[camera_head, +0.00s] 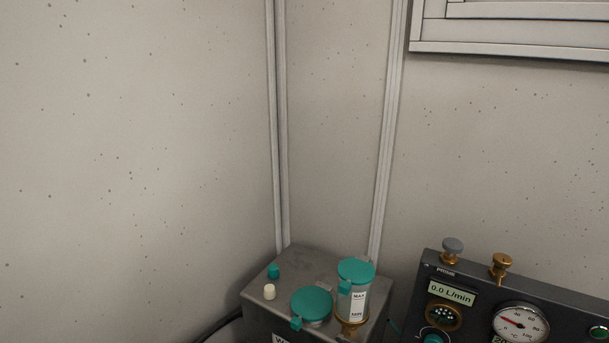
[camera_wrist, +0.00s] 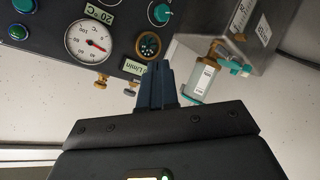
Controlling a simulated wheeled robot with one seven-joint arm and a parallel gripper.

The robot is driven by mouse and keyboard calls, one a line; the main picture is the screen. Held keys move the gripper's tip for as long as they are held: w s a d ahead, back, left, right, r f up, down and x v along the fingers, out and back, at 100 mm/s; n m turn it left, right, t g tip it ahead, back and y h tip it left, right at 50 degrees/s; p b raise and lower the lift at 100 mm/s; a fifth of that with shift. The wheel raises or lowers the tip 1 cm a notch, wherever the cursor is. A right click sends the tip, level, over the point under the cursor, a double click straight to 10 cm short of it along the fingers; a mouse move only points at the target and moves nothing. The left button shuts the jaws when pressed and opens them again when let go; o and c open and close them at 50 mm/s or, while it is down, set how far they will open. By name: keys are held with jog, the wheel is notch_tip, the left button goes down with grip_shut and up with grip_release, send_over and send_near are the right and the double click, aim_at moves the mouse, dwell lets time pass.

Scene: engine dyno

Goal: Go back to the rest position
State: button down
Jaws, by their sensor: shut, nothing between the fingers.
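My gripper (camera_wrist: 157,66) shows in the wrist view, its two dark fingers together with nothing between them. The gripper and arm are not in the head view. The same panel (camera_head: 412,318) stands at the lower right of the head view.
A metal box (camera_head: 300,258) carries a clear reservoir with a teal lid (camera_head: 355,272), a second teal cap (camera_head: 311,304) and small knobs. The panel has a round gauge (camera_head: 521,324) and brass knobs. Speckled walls meet behind; the upper space is clear.

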jog(key=s+a+r+m+y, duration=0.1)
jog(key=s+r, duration=0.1)
jog(key=s, duration=0.6)
jog(key=s+a+r+m+t+y, duration=0.1)
jog(key=s+a+r+m, duration=0.1)
jog(key=s, duration=0.6)
jog(key=s+a+r+m+t, duration=0.1)
jog(key=s+r, duration=0.3)
jog(key=s, duration=0.4)
jog(key=shift+s+a+r+m+y, duration=0.2)
jog(key=shift+a+r+m+y, duration=0.1)
jog(key=shift+a+y, duration=0.15)
